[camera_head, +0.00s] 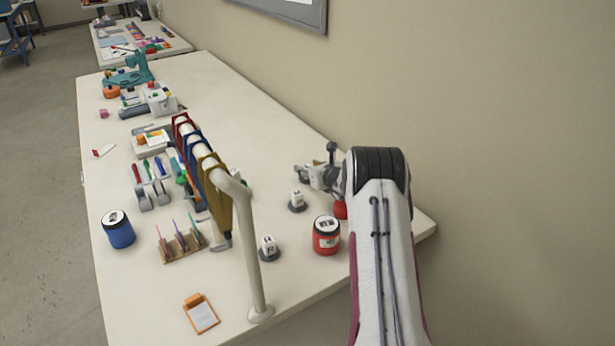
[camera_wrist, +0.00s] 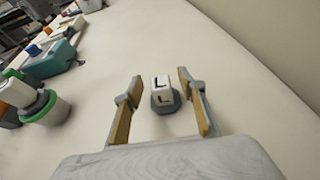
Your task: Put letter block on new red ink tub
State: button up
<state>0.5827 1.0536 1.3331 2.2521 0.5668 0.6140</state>
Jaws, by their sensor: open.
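A red ink tub (camera_head: 326,242) with a dark lid and white label stands upright at the table's right side. One white letter block (camera_head: 297,196) sits on a round dark grey base, and another white block (camera_head: 268,242) sits on a similar base farther left and nearer. My gripper (camera_head: 305,173) is low over the table, beyond the red tub. In the wrist view my open gripper (camera_wrist: 158,94) has a white block marked L (camera_wrist: 161,84) on a grey base (camera_wrist: 165,102) between and slightly beyond its fingers, apparently untouched. I cannot tell which head-view block this is.
A red object (camera_head: 340,209) shows partly behind my arm. A white post and rail (camera_head: 252,255) with coloured hangings stands left of the blocks. A blue tub (camera_head: 118,232), pen rack (camera_head: 180,246) and orange clipboard (camera_head: 201,315) lie farther left. The wall bounds the right.

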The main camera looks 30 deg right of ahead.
dwell(0.3)
grip_shut()
jog(key=shift+r, duration=0.1)
notch_tip(320, 180, up, 10)
dwell(0.8)
jog(key=shift+r, duration=0.1)
dwell(0.7)
